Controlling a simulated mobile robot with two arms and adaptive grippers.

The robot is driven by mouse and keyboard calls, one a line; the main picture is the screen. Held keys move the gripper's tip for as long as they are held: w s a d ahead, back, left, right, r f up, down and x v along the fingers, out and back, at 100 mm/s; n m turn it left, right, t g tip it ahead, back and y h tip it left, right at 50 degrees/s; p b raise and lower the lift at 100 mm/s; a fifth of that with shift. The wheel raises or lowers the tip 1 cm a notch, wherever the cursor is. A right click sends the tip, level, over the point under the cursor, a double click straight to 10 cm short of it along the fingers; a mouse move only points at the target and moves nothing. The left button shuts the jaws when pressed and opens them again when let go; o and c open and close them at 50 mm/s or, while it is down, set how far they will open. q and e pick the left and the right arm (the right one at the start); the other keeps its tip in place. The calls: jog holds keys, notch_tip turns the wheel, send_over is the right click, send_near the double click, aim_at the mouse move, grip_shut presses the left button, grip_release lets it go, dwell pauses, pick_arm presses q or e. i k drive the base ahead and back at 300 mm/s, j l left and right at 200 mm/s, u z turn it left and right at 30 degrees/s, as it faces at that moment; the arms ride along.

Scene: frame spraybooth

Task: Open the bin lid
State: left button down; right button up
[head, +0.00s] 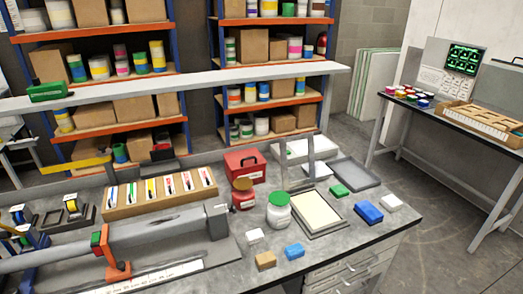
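A red box-shaped bin (245,166) stands at the back middle of the workbench. A dark handle sits on its top, and the lid looks shut. A red jar (243,197) stands just in front of it. No other clear bin with a lid shows on the bench. Neither of my grippers can be made out in the head view.
The workbench (208,270) also holds a wooden rack (157,197) of coloured items, a white jar (279,213), a framed pale panel (315,211), sponge-like blocks and a long grey bar with an orange clamp (111,254). A beam (200,85) crosses above. Floor at right is free.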

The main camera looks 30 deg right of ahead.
aim_at(251, 158)
jog(key=i+l+u, duration=0.1)
jog(key=l+u, duration=0.35)
jog(key=l, duration=0.3)
jog(key=l+u, duration=0.45)
jog(key=l, duration=0.35)
